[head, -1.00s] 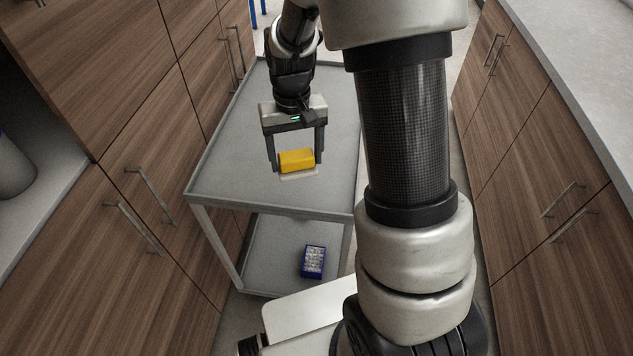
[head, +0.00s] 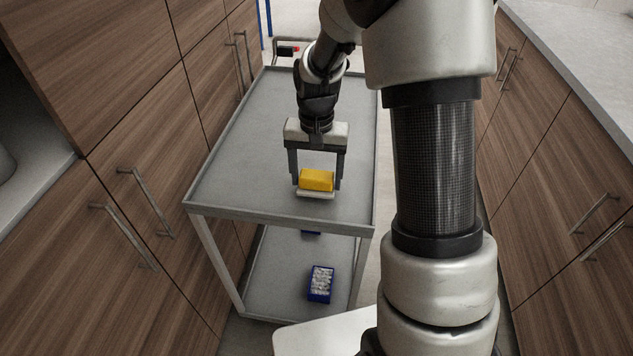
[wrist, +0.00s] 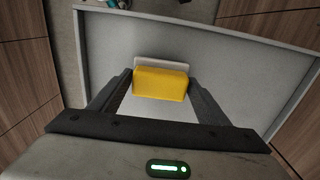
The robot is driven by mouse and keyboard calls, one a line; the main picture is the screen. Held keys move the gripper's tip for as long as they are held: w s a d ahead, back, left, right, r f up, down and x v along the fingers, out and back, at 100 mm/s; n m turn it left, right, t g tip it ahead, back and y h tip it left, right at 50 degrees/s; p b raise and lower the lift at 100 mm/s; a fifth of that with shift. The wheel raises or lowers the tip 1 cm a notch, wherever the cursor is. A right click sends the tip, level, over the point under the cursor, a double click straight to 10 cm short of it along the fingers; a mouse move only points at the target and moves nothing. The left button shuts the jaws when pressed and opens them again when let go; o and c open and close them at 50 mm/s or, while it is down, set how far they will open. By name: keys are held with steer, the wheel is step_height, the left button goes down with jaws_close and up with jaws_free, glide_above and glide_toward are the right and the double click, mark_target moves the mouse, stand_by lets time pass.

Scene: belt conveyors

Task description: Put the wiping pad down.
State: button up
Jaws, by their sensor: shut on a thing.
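The wiping pad is a yellow block (head: 316,180) with a pale, flat base under it. My gripper (head: 317,184) is shut on it, with one finger at each end of the yellow part. The pad is over the near part of the grey cart's top shelf (head: 240,150). I cannot tell whether its base touches the shelf. In the wrist view the yellow pad (wrist: 160,84) sits between the two fingers, with the pale base showing along its far edge.
The top shelf has a low raised rim and is otherwise clear. A blue box of small pale items (head: 320,284) stands on the cart's lower shelf (head: 268,280). Wooden cabinets (head: 130,200) line the left and more cabinets (head: 545,150) the right.

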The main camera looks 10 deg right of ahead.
steer(key=shift+f, duration=0.85)
steer(key=shift+f, duration=0.15)
steer(key=o, duration=1.2)
steer(key=shift+c, duration=0.2)
